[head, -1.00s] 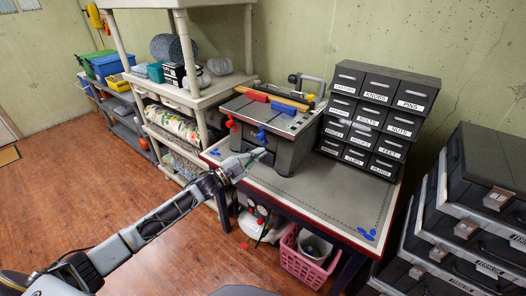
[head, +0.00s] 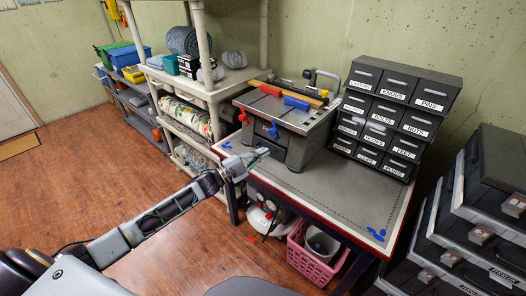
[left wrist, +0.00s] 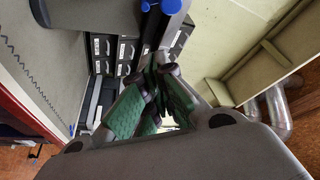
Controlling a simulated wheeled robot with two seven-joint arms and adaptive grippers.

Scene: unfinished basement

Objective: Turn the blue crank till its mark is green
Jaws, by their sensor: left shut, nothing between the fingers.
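The blue crank (head: 273,130) is on the front face of the grey bench machine (head: 300,155), which stands on the workbench. Blue parts also show at the top edge of the left wrist view (left wrist: 170,6). I cannot make out the crank's mark or its colour. My left gripper (head: 262,153) is just below and left of the crank in the head view, apart from it. Its green-padded fingers (left wrist: 155,105) are shut with nothing held. My right gripper is not in view.
A red crank (head: 243,117) sits on the machine's left corner. A dark labelled drawer unit (head: 395,115) stands right of the machine. The bench's front mat (head: 340,200) is mostly clear. A pink basket (head: 310,265) is under the bench, and black cases (head: 470,220) are at right.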

